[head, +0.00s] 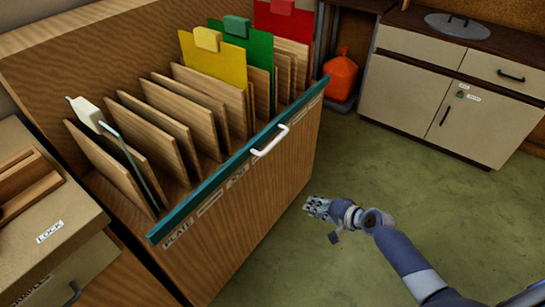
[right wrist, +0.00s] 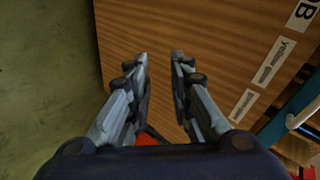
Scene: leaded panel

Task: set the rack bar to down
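The rack bar (head: 237,166) is a long teal bar along the top front edge of the wooden rack (head: 262,200), with a white handle (head: 270,140) near its middle. In the right wrist view the teal bar (right wrist: 290,122) shows at the right edge. My right gripper (head: 310,206) is in front of the rack, below and to the right of the handle, apart from it. In the right wrist view its fingers (right wrist: 159,57) are open with nothing held between them, facing the wooden front. My left gripper is not in view.
Wooden panels (head: 160,122) and yellow (head: 220,62), green (head: 255,45) and red (head: 283,20) sheets stand in the rack behind the bar. A drawer unit (head: 60,235) is at left. Cabinets (head: 445,90) and an orange bag (head: 341,75) stand behind. The green floor (head: 400,185) is clear.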

